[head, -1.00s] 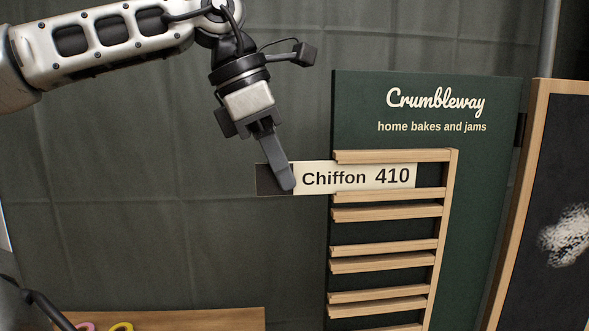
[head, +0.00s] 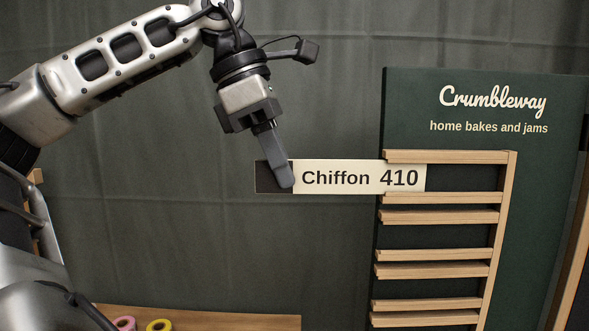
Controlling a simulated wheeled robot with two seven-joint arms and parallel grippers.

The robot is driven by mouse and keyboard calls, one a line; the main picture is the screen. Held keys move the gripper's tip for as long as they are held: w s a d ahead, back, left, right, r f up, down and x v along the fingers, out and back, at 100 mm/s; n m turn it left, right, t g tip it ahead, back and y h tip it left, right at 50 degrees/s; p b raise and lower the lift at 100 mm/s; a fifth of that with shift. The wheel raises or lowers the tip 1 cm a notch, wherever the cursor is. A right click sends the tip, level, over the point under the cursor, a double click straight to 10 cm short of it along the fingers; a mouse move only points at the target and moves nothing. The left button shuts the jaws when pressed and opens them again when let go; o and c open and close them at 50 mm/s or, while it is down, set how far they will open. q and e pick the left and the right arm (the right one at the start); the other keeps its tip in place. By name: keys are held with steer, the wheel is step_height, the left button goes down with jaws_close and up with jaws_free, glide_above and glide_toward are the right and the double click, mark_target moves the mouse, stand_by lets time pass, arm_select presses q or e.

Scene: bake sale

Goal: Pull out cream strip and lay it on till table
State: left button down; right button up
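The cream strip (head: 340,176) reads "Chiffon 410" and has a dark left end (head: 268,177). It lies level, with its right end still inside the top slot of the wooden rack (head: 512,240) and most of its length sticking out to the left. My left gripper (head: 285,184) points down at the strip where dark end meets cream part. One finger shows in front of the strip; the other is hidden, and the gripper appears shut on the strip. A wooden table (head: 235,322) shows at the bottom left; I cannot tell if it is the till table. My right gripper is not in view.
The green board (head: 420,100) reads "Crumbleway home bakes and jams". Its lower slots look empty. A pink roll (head: 123,323) and a yellow roll (head: 159,325) lie on the wooden table. A dark curtain hangs behind. The space left of the board is open.

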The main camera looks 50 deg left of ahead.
arm_select(q)
steer(key=s+a+b, duration=0.3)
steer(key=s+a, duration=0.1)
steer(key=s, duration=0.1)
steer(key=shift+s+a, duration=0.2)
steer(key=shift+s, duration=0.05)
stand_by(0.6)
